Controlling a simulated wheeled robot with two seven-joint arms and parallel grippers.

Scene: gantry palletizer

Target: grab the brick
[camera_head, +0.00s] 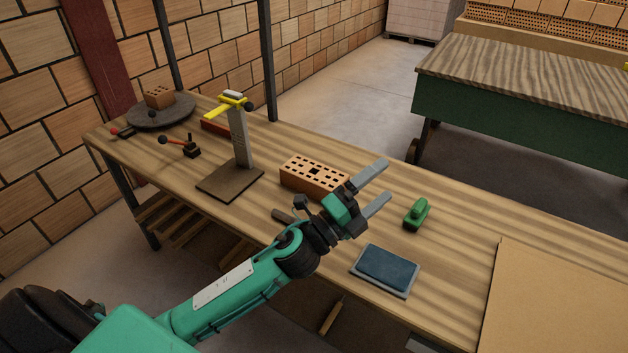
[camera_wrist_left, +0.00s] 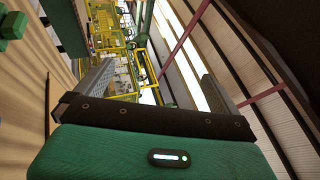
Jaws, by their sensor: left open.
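An orange perforated brick (camera_head: 310,180) lies on the wooden workbench (camera_head: 460,255), near its middle. My left gripper (camera_head: 382,184) is open with nothing between its fingers. In the head view it appears just right of the brick, and its wrist overlaps the brick's right end. The fingers point to the right, away from the brick. The left wrist view shows the two spread fingers and no brick between them. A smaller brick (camera_head: 159,97) sits on a dark round turntable (camera_head: 150,118) at the bench's far left. My right gripper is not in view.
A grey post stand (camera_head: 241,140) with a yellow top stands left of the brick. Small levers (camera_head: 185,146) are at the left. A tan board (camera_head: 560,300) covers the right end.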

